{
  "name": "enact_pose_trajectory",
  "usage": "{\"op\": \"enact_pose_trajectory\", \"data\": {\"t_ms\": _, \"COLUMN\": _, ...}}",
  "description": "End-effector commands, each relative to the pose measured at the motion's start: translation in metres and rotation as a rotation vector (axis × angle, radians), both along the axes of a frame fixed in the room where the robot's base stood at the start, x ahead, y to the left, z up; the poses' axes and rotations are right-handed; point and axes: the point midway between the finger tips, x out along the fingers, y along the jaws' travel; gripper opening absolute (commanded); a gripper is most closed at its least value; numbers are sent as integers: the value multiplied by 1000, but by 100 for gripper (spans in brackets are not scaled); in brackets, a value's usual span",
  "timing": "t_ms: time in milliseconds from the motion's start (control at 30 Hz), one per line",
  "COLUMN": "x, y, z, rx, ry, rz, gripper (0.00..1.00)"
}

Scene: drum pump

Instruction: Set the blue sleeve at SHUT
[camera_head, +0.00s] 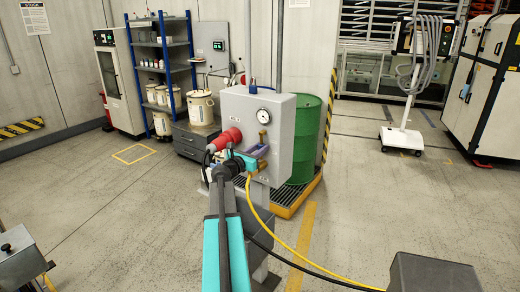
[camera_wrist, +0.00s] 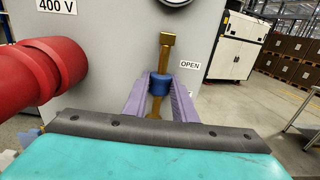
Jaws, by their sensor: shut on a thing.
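The blue sleeve (camera_wrist: 159,85) sits around a brass rod or lever on the front of a grey box (camera_head: 258,135). The brass piece (camera_wrist: 166,42) stands up above the sleeve with a square end and also shows below it. An OPEN label (camera_wrist: 190,65) is on the box just right of the brass piece; I see no SHUT label. My gripper (camera_wrist: 159,92) has purple fingers, one on each side of the sleeve, and is shut on it. In the head view my gripper (camera_head: 255,153) is at the box front, and the sleeve is too small to make out.
A red plug (camera_wrist: 40,70) marked 400 V sticks out of the box left of my gripper. A round gauge (camera_head: 264,116) is above the brass piece. A green drum (camera_head: 308,140) stands behind the box. A yellow cable (camera_head: 265,225) hangs below my gripper.

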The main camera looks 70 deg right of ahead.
Motion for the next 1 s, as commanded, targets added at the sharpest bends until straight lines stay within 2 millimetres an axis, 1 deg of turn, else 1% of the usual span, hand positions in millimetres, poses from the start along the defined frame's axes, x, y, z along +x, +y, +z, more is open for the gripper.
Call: {"op": "enact_pose_trajectory", "data": {"t_ms": 1000, "x": -2, "y": 0, "z": -20, "rx": 1, "ry": 0, "rz": -4, "gripper": 10}}
